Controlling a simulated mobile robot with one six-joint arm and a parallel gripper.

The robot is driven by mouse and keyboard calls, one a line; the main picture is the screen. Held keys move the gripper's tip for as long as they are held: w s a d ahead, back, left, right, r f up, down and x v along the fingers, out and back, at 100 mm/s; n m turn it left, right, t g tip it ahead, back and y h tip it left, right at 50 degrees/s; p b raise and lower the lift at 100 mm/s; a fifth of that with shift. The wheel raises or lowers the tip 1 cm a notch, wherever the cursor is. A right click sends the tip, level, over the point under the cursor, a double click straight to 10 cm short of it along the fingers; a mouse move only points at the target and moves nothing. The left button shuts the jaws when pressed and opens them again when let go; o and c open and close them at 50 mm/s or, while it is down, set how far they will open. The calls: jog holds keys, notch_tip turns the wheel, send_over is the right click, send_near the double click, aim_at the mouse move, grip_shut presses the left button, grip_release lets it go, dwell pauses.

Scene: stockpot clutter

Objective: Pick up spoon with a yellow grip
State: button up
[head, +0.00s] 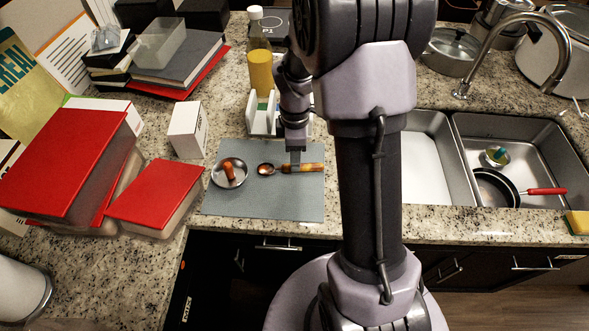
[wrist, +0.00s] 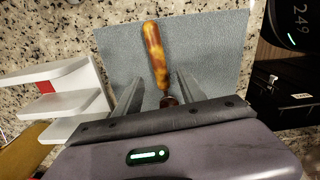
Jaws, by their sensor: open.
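The spoon with a yellow grip (head: 303,168) lies on a grey mat (head: 270,204) on the counter. Its dark bowl points left in the head view, and its mottled yellow-orange grip points right. My gripper (head: 294,160) is over the spoon near where the grip begins. In the wrist view the grip (wrist: 154,54) extends away between the two open fingers of my gripper (wrist: 152,92). The bowl end is hidden behind the gripper body there. I cannot tell whether the fingers touch the spoon.
A metal bowl (head: 240,178) with an orange-brown item stands left of the spoon. A white rack (head: 258,118) and a bottle of yellow liquid (head: 260,70) stand behind the mat. Red books (head: 155,190) and a white box (head: 187,130) are left. The sink (head: 540,140) is right.

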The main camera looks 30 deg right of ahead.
notch_tip(320, 180, down, 4)
jog(key=shift+f+b, duration=0.15)
jog(key=shift+b, duration=0.55)
jog(key=shift+c, duration=0.7)
grip_shut()
